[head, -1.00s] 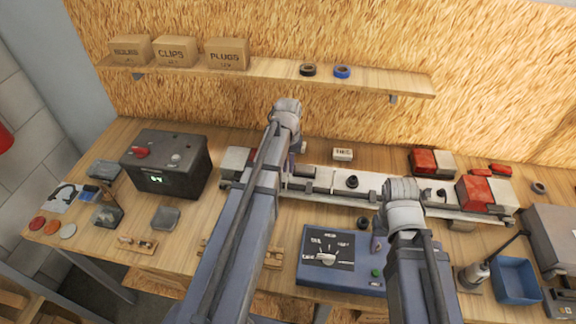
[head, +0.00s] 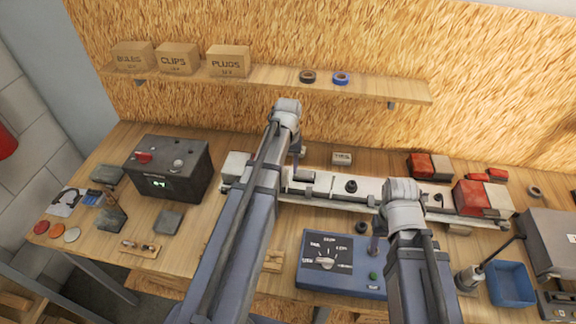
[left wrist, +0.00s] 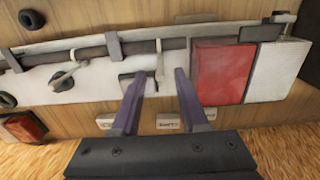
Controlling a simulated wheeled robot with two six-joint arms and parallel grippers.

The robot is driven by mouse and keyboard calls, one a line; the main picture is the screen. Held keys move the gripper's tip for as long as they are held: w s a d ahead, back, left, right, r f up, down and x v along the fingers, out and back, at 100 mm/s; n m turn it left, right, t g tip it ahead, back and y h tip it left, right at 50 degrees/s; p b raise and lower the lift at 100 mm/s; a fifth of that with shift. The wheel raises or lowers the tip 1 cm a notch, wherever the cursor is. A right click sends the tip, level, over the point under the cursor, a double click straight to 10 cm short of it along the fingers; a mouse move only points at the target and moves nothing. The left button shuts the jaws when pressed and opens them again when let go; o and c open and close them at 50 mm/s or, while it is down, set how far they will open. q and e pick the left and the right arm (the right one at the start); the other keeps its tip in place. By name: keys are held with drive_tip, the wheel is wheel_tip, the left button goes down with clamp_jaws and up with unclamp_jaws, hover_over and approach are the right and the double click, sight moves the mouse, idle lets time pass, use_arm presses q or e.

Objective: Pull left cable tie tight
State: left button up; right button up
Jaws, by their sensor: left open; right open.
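In the left wrist view, a dark cable (left wrist: 140,46) runs along the pale trailer frame beam (left wrist: 40,84). A white cable tie (left wrist: 160,58) is around it near the red block, its tail pointing toward my gripper. A second white tie (left wrist: 66,74) sits further left in that view. My left gripper (left wrist: 160,76) is open, its purple fingers on either side of the first tie's tail, apart from it. In the head view my left gripper (head: 297,152) is over the beam's left part, mostly behind my arm. My right gripper (head: 375,243) is open and empty above the blue box.
A red block (left wrist: 221,70) and a white block (left wrist: 275,70) adjoin the cable's end. In the head view a black box (head: 168,168) stands left, a blue control box (head: 341,283) in front, and a blue bin (head: 508,284) right. A shelf (head: 370,91) hangs behind.

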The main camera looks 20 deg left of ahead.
sight(288, 169)
use_arm(q)
drive_tip(key=shift+r, duration=0.1)
use_arm(e)
drive_tip(key=shift+r, duration=0.1)
use_arm(q)
wheel_tip(288, 169, up, 8)
drive_tip(key=p, duration=0.8)
drive_tip(key=shift+f, duration=0.2)
use_arm(e)
wheel_tip(288, 169, up, 8)
drive_tip(key=shift+f, duration=0.2)
